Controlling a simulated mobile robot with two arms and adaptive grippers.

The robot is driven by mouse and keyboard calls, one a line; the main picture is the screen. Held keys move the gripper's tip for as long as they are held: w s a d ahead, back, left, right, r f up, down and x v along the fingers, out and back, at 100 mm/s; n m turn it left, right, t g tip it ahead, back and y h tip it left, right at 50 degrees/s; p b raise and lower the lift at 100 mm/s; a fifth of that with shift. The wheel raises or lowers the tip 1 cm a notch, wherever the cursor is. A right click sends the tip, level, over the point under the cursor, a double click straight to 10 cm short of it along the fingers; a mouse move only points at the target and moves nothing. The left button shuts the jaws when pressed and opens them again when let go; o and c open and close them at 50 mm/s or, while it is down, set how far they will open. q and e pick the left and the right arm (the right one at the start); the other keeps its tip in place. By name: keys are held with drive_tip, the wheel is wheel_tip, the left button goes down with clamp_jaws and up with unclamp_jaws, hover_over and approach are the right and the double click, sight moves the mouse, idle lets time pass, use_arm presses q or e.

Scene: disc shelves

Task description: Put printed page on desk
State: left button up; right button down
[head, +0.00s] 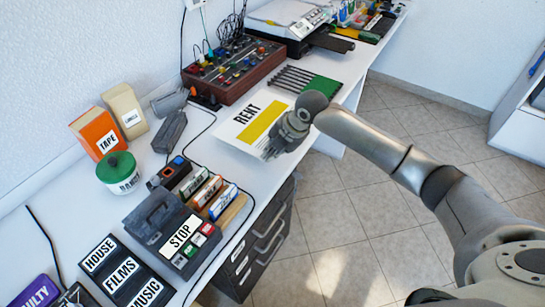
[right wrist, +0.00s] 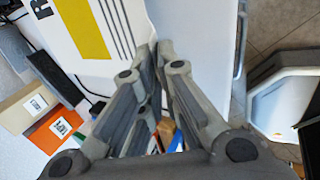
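The printed page (head: 246,111) is white with the word RENT and a yellow band. It is over the white desk (head: 240,172), near the front edge; I cannot tell whether it lies flat or is slightly raised. My right gripper (head: 271,154) is at the page's near right edge, its fingers close together and appearing to pinch that edge. In the right wrist view the fingertips (right wrist: 157,45) meet at the border of the page (right wrist: 92,28), whose yellow band and dark stripes show. The fingers hide part of that border. My left gripper is not in view.
A green-edged item with dark rods (head: 312,87) and a knobbed mixer box (head: 232,76) stand beyond the page. Tiled floor lies right of the desk.

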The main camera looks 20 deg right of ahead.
sight(273, 164)
drive_tip(key=shift+w+d+f, duration=0.1)
drive_tip(key=shift+w+f, duration=0.2)
drive_tip(key=shift+f, duration=0.05)
wheel_tip(273, 164, down, 4)
drive_tip(key=shift+w+d+r, duration=0.1)
drive_tip(key=shift+w+r, duration=0.05)
drive_tip(key=shift+r, duration=0.1)
drive_tip(key=c, duration=1.9)
unclamp_jaws()
drive_tip(key=shift+f, duration=0.1)
drive_tip(key=shift+r, duration=0.2)
drive_tip(key=v, duration=1.2)
drive_tip(key=shift+p, duration=0.3)
